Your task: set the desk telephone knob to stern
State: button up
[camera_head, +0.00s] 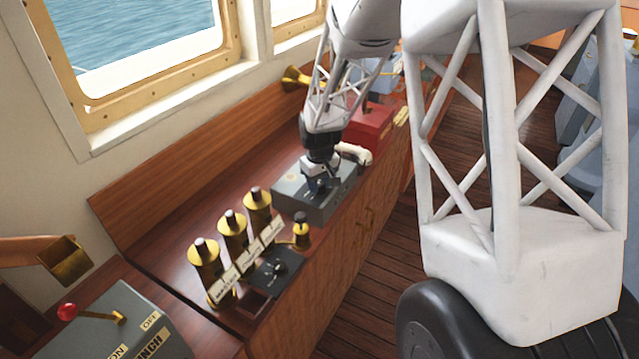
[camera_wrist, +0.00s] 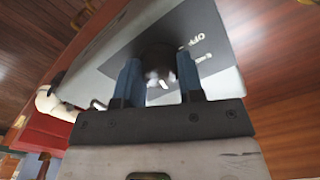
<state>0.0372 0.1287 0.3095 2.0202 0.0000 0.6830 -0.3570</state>
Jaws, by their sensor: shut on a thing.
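The desk telephone (camera_head: 303,206) is a grey box on the wooden console in the head view. It also shows in the wrist view (camera_wrist: 110,45), with a dark label plate on its face. One label on the plate seems to read OFF; another is too small to read. The dark round knob (camera_wrist: 155,56) with a pale mark sits between my blue fingers. My gripper (camera_head: 318,184) is over the telephone in the head view and is shut on the knob in the wrist view (camera_wrist: 160,80). The head view hides the knob behind my gripper, and I cannot read its setting.
A white handset (camera_head: 356,152) is beside the telephone box, with a red box (camera_head: 368,124) behind it. Several brass cylinders with labels (camera_head: 232,230) and a small black panel (camera_head: 275,271) stand in front. A grey lever box (camera_head: 112,325) is at lower left. Windows line the left wall.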

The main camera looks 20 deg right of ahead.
aim_at(320, 184)
jog(key=m, duration=0.6)
dwell(0.4)
jog(key=o, duration=0.9)
jog(key=shift+r, duration=3.9)
